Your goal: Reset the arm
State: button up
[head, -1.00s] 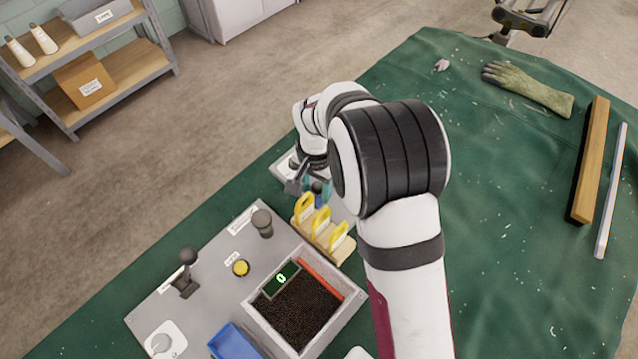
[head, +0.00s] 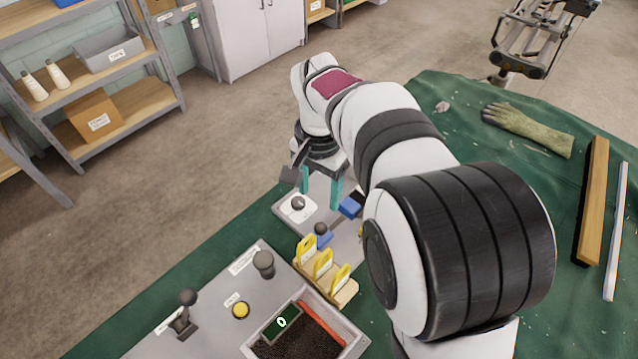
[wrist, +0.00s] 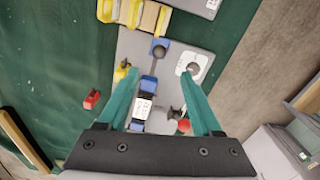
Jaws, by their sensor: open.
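My gripper (head: 320,188) is open and empty, with its two teal fingers spread apart. In the head view it hangs above the far grey panel, near a white plate with a dark round knob (head: 298,203). In the wrist view my gripper (wrist: 165,105) faces down over that panel. A blue device with a white label (wrist: 144,103) shows between the fingers, below them. A dark ball knob on a blue base (wrist: 158,50) and the white plate's knob (wrist: 193,68) lie beyond the fingertips. My arm hides part of the panel in the head view.
Yellow-handled pieces in a wooden rack (head: 330,284) stand beside the panel. A bin of dark grains (head: 303,335), a yellow button (head: 240,310) and a lever (head: 185,310) are nearer. A glove (head: 530,128) and wooden bar (head: 592,205) lie on the green cloth at right.

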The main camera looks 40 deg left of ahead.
jog(key=shift+r, duration=0.8)
jog(key=d+r+m, duration=0.2)
jog(key=d+r, duration=0.1)
jog(key=d, duration=0.9)
jog(key=d+r+m, duration=0.2)
jog(key=d+r, duration=0.1)
jog(key=d, duration=0.9)
jog(key=s+d+f+m+y, duration=0.1)
jog(key=s+d+f+m, duration=0.2)
jog(key=s+d, duration=0.6)
jog(key=s+f, duration=0.1)
jog(key=s, duration=0.1)
jog(key=shift+s+d+m+y, duration=0.3)
jog(key=shift+s+m+y, duration=0.1)
